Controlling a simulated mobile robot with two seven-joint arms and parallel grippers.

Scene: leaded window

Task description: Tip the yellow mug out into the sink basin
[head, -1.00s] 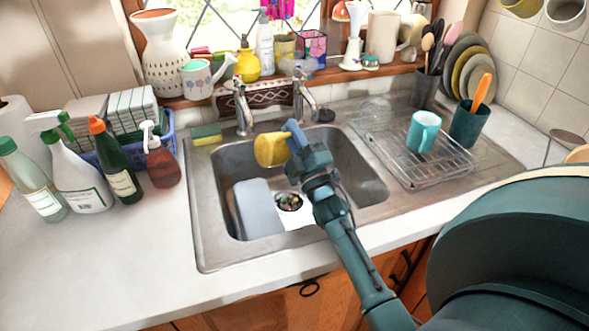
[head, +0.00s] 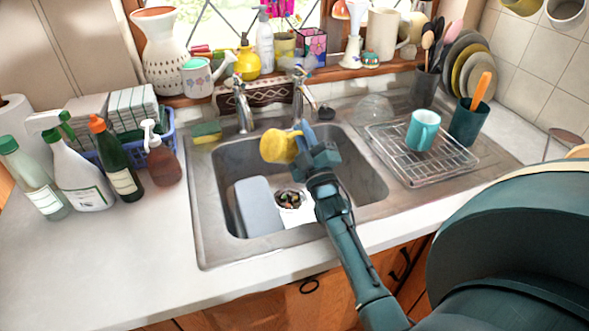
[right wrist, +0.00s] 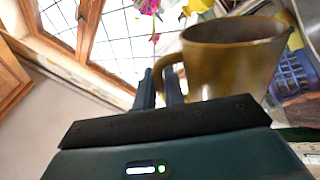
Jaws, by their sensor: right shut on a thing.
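The yellow mug (head: 278,147) is held above the back part of the steel sink basin (head: 360,172). It looks tilted over, with its rounded outside towards the head camera and its mouth hidden there. My right gripper (head: 301,132) is on the mug's right side in the head view. In the right wrist view the mug (right wrist: 236,65) is large and close, and my right gripper's fingers (right wrist: 160,85) are shut on its handle. Whether anything is inside the mug cannot be seen. My left gripper is not in view.
A grey board (head: 258,207) and a white item with dark contents (head: 290,199) are in the basin. Two taps (head: 242,108) stand behind it. A wire rack (head: 440,168) with a turquoise mug (head: 423,130) is at the right. Bottles (head: 115,160) crowd the left counter.

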